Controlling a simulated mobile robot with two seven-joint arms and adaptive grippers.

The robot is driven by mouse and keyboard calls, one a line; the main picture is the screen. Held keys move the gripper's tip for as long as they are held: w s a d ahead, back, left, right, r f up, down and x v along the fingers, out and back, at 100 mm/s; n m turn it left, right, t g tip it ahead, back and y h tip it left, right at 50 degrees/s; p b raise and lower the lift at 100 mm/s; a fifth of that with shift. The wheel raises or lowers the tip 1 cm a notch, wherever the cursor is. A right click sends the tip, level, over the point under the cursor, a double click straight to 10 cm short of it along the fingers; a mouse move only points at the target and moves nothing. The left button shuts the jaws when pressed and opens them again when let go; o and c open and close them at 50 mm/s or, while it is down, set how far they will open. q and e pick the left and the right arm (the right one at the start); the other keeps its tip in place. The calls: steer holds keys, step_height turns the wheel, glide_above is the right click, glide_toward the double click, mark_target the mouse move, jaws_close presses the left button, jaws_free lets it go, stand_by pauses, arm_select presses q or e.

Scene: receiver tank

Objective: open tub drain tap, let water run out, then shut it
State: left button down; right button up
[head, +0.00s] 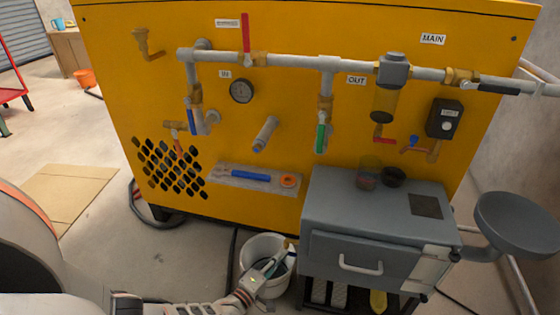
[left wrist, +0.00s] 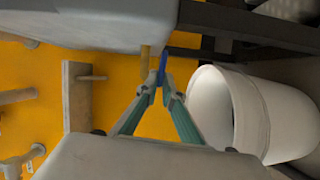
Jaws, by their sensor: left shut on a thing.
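My left gripper (head: 284,258) reaches in low, over the white bucket (head: 254,246) beside the grey cabinet (head: 340,222). In the left wrist view its fingertips (left wrist: 160,84) are shut on a small blue lever (left wrist: 163,66). A short brass stub (left wrist: 145,60) shows right beside the lever, next to the grey body (left wrist: 90,18). The two look like the drain tap, but the fingers partly hide them. The bucket also shows in the left wrist view (left wrist: 245,105), to the right of the fingers. I cannot tell the tap's setting, and no water shows. My right gripper is out of view.
The yellow panel (head: 110,60) behind carries pipes, several valves and a gauge (head: 241,90). A shelf (head: 225,174) holds a blue-handled tool. Jars stand on the cabinet, and a round grey pan (head: 515,220) juts out at right. Cardboard (head: 75,190) lies on the open floor at left.

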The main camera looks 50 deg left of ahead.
arm_select(q)
steer(key=shift+f+n, duration=0.15)
steer(key=shift+n, duration=0.25)
stand_by(0.3)
steer(key=c, duration=2.2)
jaws_free()
steer(key=s, duration=0.4)
steer(key=s+d, duration=0.1)
steer(key=s, duration=0.3)
steer(key=s+d, duration=0.1)
steer(key=s, duration=0.3)
